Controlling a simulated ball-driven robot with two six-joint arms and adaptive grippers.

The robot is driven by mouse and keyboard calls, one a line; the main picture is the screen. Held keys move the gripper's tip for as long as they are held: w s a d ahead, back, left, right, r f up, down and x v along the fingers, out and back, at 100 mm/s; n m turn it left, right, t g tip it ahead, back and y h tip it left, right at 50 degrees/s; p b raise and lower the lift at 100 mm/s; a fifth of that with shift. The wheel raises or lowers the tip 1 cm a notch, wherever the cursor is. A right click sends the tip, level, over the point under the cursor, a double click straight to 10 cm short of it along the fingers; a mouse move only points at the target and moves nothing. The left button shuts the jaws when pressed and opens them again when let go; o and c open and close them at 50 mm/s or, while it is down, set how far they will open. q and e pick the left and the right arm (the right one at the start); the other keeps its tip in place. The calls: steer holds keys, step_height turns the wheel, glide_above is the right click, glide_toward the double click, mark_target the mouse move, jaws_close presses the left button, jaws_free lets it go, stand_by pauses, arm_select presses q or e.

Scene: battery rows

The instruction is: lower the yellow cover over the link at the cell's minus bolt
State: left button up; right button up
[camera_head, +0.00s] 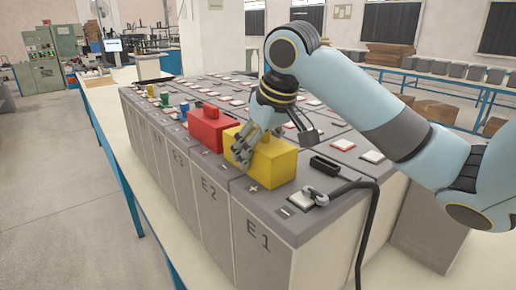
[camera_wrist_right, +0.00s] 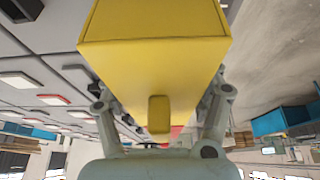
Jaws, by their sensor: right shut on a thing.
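The yellow cover (camera_head: 272,163), a box with a small grip knob on top, is at the front edge of the cell tops, by the plus mark of cell E1. I cannot tell whether the cover touches the cell top. The link and bolt beneath it are hidden. The minus mark (camera_head: 283,211) of cell E1 (camera_head: 258,235) shows nearer the camera. My left gripper is not in view.
A red cover (camera_head: 212,130) stands just left of the yellow one. A black cable (camera_head: 368,225) ends at a lug (camera_head: 312,199) near E1's minus mark. A black handle (camera_head: 325,165) and several white-topped terminals are on the cell tops. The floor at left is clear.

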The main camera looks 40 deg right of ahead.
steer(key=o, duration=1.3)
steer(key=shift+r, duration=0.1)
steer(key=v, duration=1.1)
steer(key=shift+s+r, duration=0.25)
steer(key=shift+r, duration=0.1)
